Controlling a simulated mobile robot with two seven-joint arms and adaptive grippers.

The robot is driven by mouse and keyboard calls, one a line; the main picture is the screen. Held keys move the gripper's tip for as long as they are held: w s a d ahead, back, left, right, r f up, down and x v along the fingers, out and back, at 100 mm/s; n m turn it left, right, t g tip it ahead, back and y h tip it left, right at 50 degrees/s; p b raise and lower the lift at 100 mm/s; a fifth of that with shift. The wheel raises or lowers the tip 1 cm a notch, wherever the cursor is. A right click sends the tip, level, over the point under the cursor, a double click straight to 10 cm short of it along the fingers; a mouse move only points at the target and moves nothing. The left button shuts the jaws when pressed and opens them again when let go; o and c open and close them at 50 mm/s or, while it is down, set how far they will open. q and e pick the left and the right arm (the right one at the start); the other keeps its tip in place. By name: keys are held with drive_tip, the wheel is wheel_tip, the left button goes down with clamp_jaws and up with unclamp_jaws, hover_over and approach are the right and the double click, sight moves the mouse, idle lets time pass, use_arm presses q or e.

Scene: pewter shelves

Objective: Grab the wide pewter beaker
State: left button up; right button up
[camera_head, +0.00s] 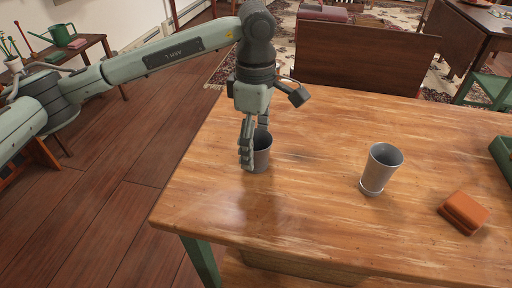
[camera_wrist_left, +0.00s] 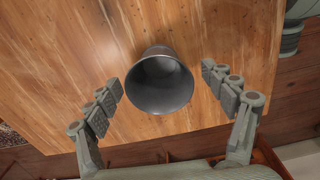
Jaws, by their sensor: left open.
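A grey metal beaker (camera_head: 262,154), which I take for the wide pewter beaker, stands upright near the table's left side. My left gripper (camera_head: 255,143) is over it, fingers pointing down, one finger covering part of its near side. In the left wrist view the beaker (camera_wrist_left: 160,82) shows its open dark mouth, lying between the two spread fingers of the left gripper (camera_wrist_left: 165,88). There are visible gaps on both sides, so the gripper is open and empty. A second, taller-looking pewter beaker (camera_head: 380,168) stands upright to the right. My right gripper is not in view.
The wooden table (camera_head: 310,230) has clear room between the two beakers and along its front. An orange-brown block (camera_head: 464,212) lies at the right, with a green object (camera_head: 503,153) at the right edge. A brown wooden panel (camera_head: 350,62) stands behind the table.

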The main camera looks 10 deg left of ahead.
use_arm(q)
drive_tip(key=shift+f, duration=0.8)
drive_tip(key=shift+c, duration=0.6)
drive_tip(key=c, duration=1.4)
